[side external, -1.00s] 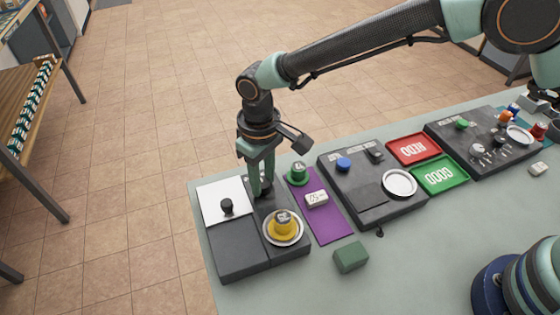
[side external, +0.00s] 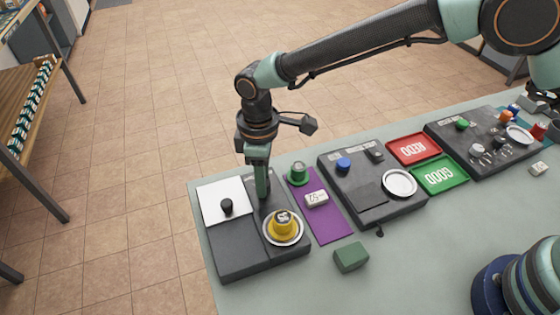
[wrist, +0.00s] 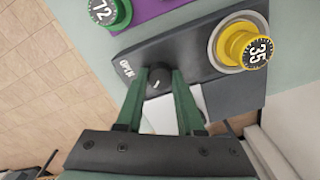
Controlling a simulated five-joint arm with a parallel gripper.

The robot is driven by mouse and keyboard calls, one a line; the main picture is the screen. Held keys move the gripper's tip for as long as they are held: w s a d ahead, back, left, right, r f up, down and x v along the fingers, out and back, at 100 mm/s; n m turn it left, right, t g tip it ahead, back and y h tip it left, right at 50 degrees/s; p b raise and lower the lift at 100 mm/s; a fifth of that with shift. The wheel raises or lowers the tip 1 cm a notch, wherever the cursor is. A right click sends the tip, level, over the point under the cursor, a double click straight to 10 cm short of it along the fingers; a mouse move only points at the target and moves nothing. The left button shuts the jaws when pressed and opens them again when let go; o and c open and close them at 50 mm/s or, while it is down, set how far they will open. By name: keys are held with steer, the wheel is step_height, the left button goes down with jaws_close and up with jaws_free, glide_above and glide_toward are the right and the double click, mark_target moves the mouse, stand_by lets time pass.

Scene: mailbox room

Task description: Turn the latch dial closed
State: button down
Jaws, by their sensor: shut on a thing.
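The latch dial (wrist: 157,85) is a small black knob with a white mark, on a dark panel (wrist: 199,68) beside the word OPEN. My gripper (wrist: 160,72) straddles it in the wrist view, a green finger on each side, shut on it. In the side view my gripper (side external: 262,196) points straight down at the back of the dark panel, behind the yellow knob. The fingers hide the dial there.
A yellow knob (side external: 282,224) on a pale ring stands in front of my gripper. A white plate with a black knob (side external: 227,206) is at left. A green knob (side external: 298,172) and purple strip (side external: 327,224) are at right. A green block (side external: 351,257) lies on the table.

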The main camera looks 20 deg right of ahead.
steer(key=shift+d, duration=0.15)
steer(key=c, duration=0.8)
jaws_free()
steer(key=shift+r, duration=0.1)
step_height(320, 180, up, 12)
steer(key=shift+w+f, duration=0.1)
